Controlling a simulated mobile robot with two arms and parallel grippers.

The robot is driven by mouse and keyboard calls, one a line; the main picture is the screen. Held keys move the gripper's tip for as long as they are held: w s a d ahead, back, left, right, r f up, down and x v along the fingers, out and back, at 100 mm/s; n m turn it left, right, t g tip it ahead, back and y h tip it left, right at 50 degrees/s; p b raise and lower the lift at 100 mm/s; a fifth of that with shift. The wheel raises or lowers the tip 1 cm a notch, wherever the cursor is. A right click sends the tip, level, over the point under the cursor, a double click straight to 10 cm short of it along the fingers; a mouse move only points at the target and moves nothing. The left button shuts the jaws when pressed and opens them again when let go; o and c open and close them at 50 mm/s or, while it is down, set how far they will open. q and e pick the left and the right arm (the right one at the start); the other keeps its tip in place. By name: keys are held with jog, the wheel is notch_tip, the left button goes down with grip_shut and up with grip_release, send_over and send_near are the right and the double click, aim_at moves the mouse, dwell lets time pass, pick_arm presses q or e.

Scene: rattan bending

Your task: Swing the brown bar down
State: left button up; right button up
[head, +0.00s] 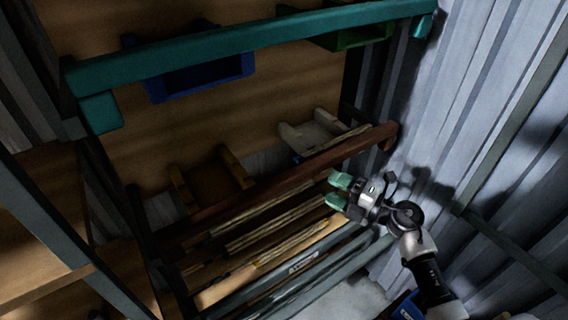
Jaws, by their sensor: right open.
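A long brown bar (290,180) runs across the front of the rack, from the lower left up to the right near the corrugated wall. My right gripper (334,190) is open, with two green fingertips pointing left. It shows just in front of and below the brown bar, toward its right part. A gap seems to show between the fingertips and the bar, though the exact depth cannot be told. My left gripper is out of view.
A teal bar (250,40) crosses the rack above. Blue (200,78) and green (350,36) bins sit behind it. Thin rattan poles (275,222) lie below the brown bar. A grey corrugated wall (480,110) closes off the right side.

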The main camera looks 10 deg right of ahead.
aim_at(307, 176)
jog(key=p+x, duration=0.1)
jog(key=x, duration=0.2)
jog(key=shift+w+r, duration=0.15)
jog(key=shift+w, duration=0.1)
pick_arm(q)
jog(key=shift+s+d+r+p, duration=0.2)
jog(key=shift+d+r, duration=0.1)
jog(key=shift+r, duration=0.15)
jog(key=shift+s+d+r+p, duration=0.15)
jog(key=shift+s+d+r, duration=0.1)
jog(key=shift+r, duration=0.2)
pick_arm(e)
jog(key=x, duration=0.6)
jog(key=shift+w+a, duration=0.2)
jog(key=shift+a, duration=0.05)
